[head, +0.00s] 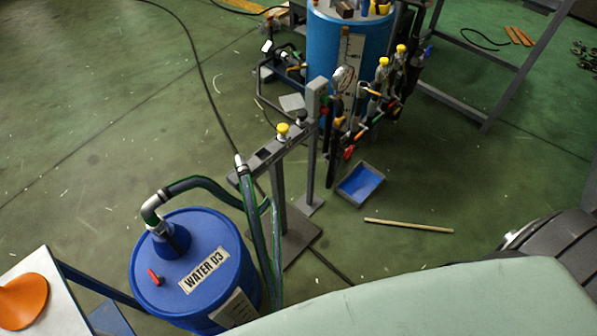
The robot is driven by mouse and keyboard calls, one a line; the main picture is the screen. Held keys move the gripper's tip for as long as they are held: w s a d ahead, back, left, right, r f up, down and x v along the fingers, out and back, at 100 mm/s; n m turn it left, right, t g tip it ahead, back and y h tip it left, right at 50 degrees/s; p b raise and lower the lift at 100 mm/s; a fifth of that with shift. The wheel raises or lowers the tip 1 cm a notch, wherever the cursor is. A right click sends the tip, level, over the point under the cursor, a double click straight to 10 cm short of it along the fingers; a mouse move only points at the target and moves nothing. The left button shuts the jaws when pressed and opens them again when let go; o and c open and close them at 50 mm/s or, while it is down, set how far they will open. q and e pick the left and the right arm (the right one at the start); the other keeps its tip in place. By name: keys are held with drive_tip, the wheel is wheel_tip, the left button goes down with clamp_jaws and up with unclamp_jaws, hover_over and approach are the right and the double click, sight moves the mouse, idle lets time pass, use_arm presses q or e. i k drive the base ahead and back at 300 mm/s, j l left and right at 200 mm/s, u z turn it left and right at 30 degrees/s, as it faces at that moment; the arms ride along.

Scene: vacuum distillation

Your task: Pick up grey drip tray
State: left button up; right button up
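A small shallow tray with a grey rim (373,200) and a blue inside lies on the green floor, right of centre. It sits just to the right of the foot of the grey metal stand (279,195), below the cluster of valves and hoses (362,112). No hand or gripper touches it. Neither of my grippers is in the head view.
A blue drum labelled WATER 03 (205,262) stands at lower left with hoses. Another blue drum (345,50) stands behind the valves. A wooden stick (408,226) lies near the tray. Black hoses cross the floor. The floor right of the tray is mostly clear.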

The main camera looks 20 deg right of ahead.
sight(359, 184)
drive_tip(key=l+u, duration=0.9)
drive_tip(key=l, duration=0.15)
drive_tip(key=k+l+u, duration=0.2)
drive_tip(key=l+u, duration=0.25)
